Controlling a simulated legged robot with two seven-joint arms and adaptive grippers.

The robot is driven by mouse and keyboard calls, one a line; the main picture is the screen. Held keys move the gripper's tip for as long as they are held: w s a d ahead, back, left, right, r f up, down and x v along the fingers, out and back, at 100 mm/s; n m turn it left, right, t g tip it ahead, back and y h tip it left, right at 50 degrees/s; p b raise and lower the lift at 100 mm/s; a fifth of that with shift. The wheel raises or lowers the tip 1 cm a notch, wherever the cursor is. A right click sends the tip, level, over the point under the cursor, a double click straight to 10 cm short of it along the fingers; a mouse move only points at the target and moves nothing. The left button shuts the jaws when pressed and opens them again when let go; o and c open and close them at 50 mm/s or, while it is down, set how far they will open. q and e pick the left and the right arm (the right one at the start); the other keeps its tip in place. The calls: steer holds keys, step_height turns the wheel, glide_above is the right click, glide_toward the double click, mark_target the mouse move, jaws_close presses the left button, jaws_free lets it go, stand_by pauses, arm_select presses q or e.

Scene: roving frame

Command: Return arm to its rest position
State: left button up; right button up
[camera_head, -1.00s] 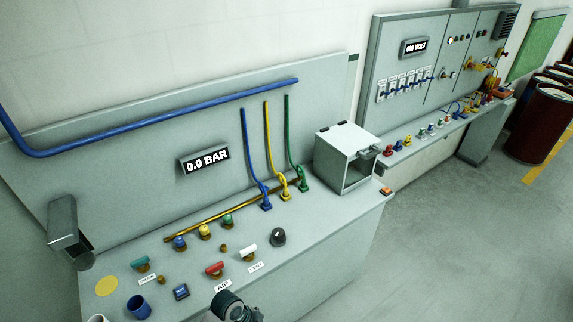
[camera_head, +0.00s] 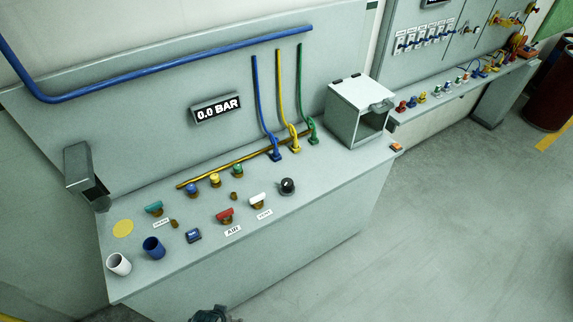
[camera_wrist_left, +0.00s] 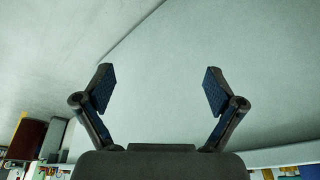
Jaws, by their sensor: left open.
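My left gripper (camera_wrist_left: 160,92) is open and empty in the left wrist view, its two dark, blue-padded fingers spread apart before a plain pale surface. In the head view only a dark piece of an arm shows at the bottom edge, in front of the bench and below its top. I cannot tell which arm that piece belongs to. My right gripper is not in view.
A grey bench (camera_head: 330,190) carries valves, a white cup (camera_head: 118,264), a blue cup (camera_head: 153,247) and an open box (camera_head: 358,108). A "0.0 BAR" display (camera_head: 217,109) hangs above. A second panel bench stands at right. The floor (camera_head: 450,230) in front is clear.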

arm_select(q)
steer(key=s+f+g, duration=0.1)
steer(key=s+f, duration=0.1)
steer(key=f, duration=0.9)
steer(key=s+f, duration=0.2)
steer(key=f, duration=0.9)
steer(key=s+a+f+g, duration=0.1)
steer(key=s+a+f, duration=0.2)
steer(key=s+f, duration=1.1)
steer(key=s, duration=0.2)
steer(key=shift+s+f, duration=0.2)
steer(key=shift+s, duration=0.15)
steer(key=shift+a, duration=0.1)
